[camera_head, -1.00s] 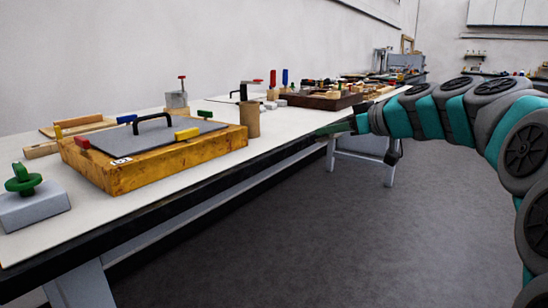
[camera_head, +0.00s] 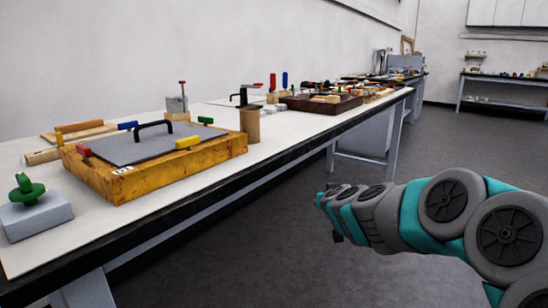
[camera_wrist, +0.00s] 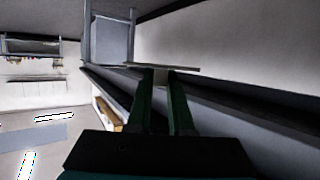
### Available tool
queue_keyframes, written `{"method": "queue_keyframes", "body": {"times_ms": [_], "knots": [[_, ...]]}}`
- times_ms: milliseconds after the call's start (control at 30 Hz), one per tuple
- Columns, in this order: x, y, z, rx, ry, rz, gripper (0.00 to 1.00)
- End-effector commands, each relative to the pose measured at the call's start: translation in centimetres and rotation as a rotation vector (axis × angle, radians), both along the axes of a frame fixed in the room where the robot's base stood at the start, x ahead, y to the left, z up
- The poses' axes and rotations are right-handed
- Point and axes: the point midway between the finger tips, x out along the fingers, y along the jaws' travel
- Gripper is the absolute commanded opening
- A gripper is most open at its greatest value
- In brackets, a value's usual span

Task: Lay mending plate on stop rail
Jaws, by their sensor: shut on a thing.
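I cannot tell which thing is the stop rail.
On the bench stand a wooden box (camera_head: 165,170) with a grey lid and black handle, a grey block with a green knob (camera_head: 36,212), a tan cylinder (camera_head: 250,124) and a brown tray (camera_head: 322,103). Clear floor (camera_head: 270,260) lies right of the bench.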

Motion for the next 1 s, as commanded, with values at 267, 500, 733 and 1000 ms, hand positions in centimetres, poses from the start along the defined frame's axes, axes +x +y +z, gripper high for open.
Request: {"method": "queue_keyframes", "body": {"times_ms": [267, 500, 733, 1000], "knots": [[-3.0, -0.2, -5.0, -0.003, 0.004, -0.210, 0.00], [-4.8, -0.4, -5.9, 0.001, 0.003, -0.280, 0.00], [-4.8, -0.5, -6.0, 0.001, 0.002, -0.285, 0.00], [-4.8, -0.6, -5.9, 0.001, 0.002, -0.285, 0.00]]}}
